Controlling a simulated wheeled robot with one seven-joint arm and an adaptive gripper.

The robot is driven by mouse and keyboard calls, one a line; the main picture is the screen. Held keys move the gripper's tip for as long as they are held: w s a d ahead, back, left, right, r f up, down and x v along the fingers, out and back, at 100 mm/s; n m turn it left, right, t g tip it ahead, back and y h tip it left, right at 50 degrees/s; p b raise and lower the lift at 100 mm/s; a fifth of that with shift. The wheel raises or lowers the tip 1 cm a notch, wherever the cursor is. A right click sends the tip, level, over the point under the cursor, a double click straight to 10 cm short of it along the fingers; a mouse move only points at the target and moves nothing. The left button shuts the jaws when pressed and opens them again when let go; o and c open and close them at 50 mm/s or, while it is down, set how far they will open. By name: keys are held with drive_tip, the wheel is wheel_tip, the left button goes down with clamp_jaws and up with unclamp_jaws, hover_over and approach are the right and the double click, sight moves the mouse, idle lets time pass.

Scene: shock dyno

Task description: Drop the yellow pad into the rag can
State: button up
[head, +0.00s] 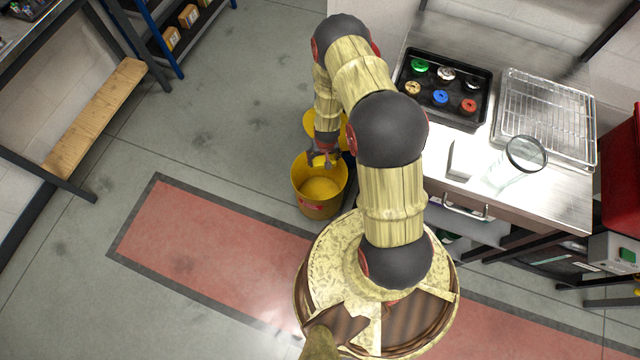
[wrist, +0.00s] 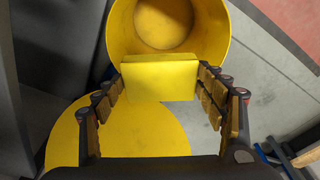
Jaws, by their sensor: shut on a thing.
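The yellow pad (wrist: 160,78) is a flat block held between the fingers of my gripper (wrist: 160,82) in the wrist view. In the head view my gripper (head: 322,158) is over the back edge of the open yellow can (head: 320,203), with the pad (head: 320,161) partly hidden by the fingers. The can stands upright on the floor with a red mark on its front. In the wrist view the can (wrist: 218,28) opens just past the pad, and the pad overlaps its near rim. I see only a bare yellow bottom inside.
A second yellow round thing (head: 309,122), probably the can's lid, is behind the can; it also shows in the wrist view (wrist: 130,130). The left floor is clear.

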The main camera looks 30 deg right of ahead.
wheel_tip(320, 180, down, 6)
drive_tip(key=b, duration=0.4)
drive_tip(key=shift+r, duration=0.1)
drive_tip(key=o, duration=1.3)
drive_tip(key=r, duration=0.4)
drive_tip(key=s+r, duration=0.1)
drive_tip(key=r, duration=0.6)
drive_tip(key=shift+s+a+r, duration=0.3)
drive_tip(key=shift+a+r, duration=0.05)
drive_tip(key=shift+r, duration=0.05)
